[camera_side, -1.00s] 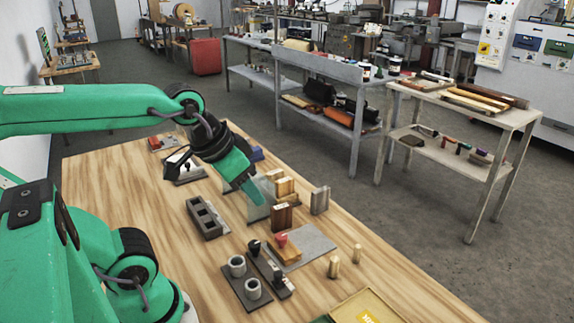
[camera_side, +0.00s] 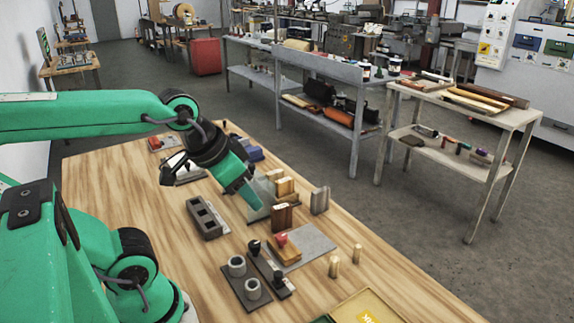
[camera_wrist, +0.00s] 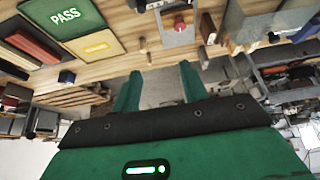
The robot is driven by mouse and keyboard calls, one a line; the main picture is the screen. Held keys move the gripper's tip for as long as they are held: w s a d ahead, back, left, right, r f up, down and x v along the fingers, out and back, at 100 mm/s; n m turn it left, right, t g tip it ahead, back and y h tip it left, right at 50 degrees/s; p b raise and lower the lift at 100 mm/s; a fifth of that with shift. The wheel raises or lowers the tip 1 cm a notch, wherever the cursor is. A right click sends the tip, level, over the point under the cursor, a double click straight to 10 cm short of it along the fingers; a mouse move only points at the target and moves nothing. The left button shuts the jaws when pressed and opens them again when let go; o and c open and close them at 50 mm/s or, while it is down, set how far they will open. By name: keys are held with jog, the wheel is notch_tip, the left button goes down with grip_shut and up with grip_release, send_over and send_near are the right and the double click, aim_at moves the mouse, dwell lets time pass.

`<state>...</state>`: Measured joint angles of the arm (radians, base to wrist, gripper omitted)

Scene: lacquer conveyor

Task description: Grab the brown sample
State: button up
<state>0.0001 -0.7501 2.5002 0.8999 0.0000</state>
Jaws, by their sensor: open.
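The brown sample (camera_side: 281,217) is a dark brown upright block in the middle of the wooden table in the side view. Lighter wood blocks (camera_side: 285,187) stand just behind it and a grey block (camera_side: 320,200) to its right. My gripper (camera_side: 256,203) is above the table, left of the brown sample and apart from it. In the wrist view my gripper (camera_wrist: 160,82) has its two green fingers spread with nothing between them. A small brown block (camera_wrist: 207,28) shows near the top there and looks like the sample.
A red-knobbed stamp (camera_side: 281,240) sits on a grey plate in front of the sample. A grey slotted block (camera_side: 203,219) lies to the left, and a plate with two grey cups (camera_side: 237,265) in front. Two small wood pegs (camera_side: 334,267) stand right.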

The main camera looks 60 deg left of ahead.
jog(key=shift+w, duration=0.1)
jog(key=m+g, duration=0.1)
jog(key=g, duration=0.4)
send_over(281, 206)
jog(key=f, duration=1.3)
jog(key=shift+s+d, duration=0.2)
jog(key=shift+d, duration=0.2)
jog(key=shift+w+a+f+g, duration=0.2)
jog(key=shift+a+f+g, duration=0.1)
jog(key=shift+f, duration=0.25)
jog(key=shift+a+f, duration=0.1)
jog(key=shift+f, duration=3.8)
